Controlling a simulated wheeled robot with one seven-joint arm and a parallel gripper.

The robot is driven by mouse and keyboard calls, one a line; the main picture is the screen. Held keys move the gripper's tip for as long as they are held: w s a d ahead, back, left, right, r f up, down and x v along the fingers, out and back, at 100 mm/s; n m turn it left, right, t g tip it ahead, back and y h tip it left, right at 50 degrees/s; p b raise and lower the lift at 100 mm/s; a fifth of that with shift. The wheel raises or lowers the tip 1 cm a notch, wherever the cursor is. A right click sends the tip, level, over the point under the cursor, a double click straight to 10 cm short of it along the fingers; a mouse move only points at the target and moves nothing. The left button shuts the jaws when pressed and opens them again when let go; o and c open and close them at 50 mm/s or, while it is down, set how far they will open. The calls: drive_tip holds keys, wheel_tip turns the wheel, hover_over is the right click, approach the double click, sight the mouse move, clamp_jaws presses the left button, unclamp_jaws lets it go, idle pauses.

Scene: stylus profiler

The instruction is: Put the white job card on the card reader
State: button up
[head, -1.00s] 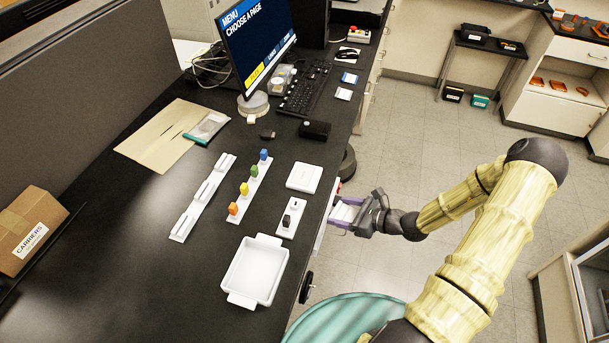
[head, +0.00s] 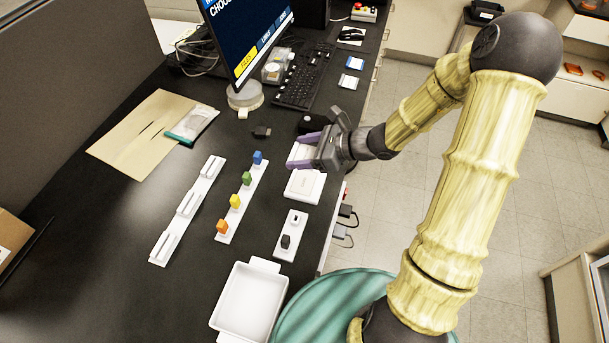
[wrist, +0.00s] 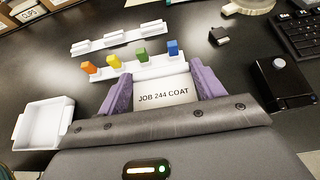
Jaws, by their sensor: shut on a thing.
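My gripper (head: 302,150) is shut on the white job card (wrist: 167,92), which reads "JOB 244 COAT". The card lies flat between the two purple fingers and also shows in the head view (head: 299,153). A flat white square pad (head: 305,186), which looks like the card reader, lies near the desk's front edge. In the head view the card is held just beyond the pad, toward the monitor; its exact height is unclear. The pad is not visible in the wrist view, where my gripper covers the nearer desk.
A black box (wrist: 284,80) with a round top button stands right of my gripper. A row of coloured blocks (head: 235,201), a white rail (head: 187,208), a small switch plate (head: 291,235) and a white tray (head: 250,302) are nearby. The keyboard (head: 303,78) is farther back.

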drive_tip(key=shift+w+d, duration=0.15)
drive_tip(key=shift+s+d+f, duration=0.1)
drive_tip(key=shift+s+d, duration=0.05)
drive_tip(key=shift+s, duration=0.35)
hover_over(304, 182)
wheel_tip(304, 182, down, 6)
drive_tip(key=shift+r, duration=0.2)
wheel_tip(304, 182, down, 4)
drive_tip(key=shift+w+d+f+p, duration=0.1)
drive_tip(key=shift+p, duration=0.35)
drive_tip(key=shift+f, duration=0.1)
drive_tip(key=o, duration=0.9)
